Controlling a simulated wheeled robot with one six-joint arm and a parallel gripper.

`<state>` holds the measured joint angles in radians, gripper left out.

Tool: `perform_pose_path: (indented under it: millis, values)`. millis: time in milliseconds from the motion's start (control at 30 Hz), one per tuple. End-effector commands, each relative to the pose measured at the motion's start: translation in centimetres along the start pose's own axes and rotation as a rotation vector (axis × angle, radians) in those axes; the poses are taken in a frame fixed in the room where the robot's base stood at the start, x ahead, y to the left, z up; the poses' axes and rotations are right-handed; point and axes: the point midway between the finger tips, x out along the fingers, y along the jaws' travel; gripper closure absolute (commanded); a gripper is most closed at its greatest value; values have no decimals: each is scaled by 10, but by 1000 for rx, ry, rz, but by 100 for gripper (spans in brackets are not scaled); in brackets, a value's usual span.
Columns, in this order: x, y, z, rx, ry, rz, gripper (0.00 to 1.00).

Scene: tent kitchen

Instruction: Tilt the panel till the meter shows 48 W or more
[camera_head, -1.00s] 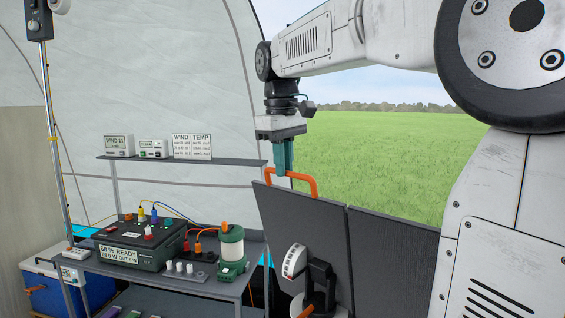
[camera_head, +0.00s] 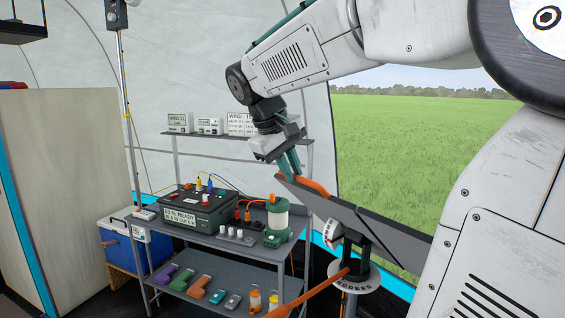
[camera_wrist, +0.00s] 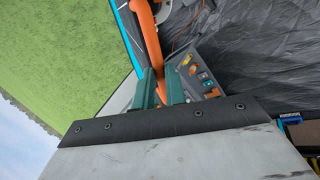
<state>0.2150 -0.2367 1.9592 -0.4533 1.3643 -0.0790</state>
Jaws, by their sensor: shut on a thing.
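The dark two-leaf panel (camera_head: 365,225) is tilted, its far left edge raised, on a black stand (camera_head: 362,262). An orange handle (camera_head: 315,187) sits at that raised edge. My gripper (camera_head: 292,172) is shut on the handle from above. In the wrist view the orange handle (camera_wrist: 150,35) runs up between the teal fingers of my gripper (camera_wrist: 160,88). The meter seems to be the display (camera_head: 181,217) on the dark power box (camera_head: 205,205). It reads about 68 % READY; its watt figures are too small to read surely.
A white curved scale (camera_head: 330,233) and a round scale plate (camera_head: 356,280) are at the stand, with an orange lever (camera_head: 312,290) reaching left. A lantern (camera_head: 277,220) stands on the grey rack (camera_head: 205,240). A blue cooler (camera_head: 125,245) is left of it. Grass lies beyond.

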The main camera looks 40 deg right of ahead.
Motion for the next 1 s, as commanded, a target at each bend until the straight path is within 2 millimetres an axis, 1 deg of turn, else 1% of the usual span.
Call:
perform_pose_path:
  millis: [400, 433, 500, 800, 867, 967, 1000]
  values:
    - [3, 0, 1, 5, -4, -2, 100]
    - [3, 0, 1, 5, -4, -2, 82]
    - [3, 0, 1, 4, -4, -2, 66]
    - [0, 0, 1, 4, -2, -1, 66]
    - [-4, 0, 0, 4, 0, -1, 66]
    - [-18, 0, 0, 3, 0, -1, 66]
    - [-25, 0, 0, 3, 1, -1, 66]
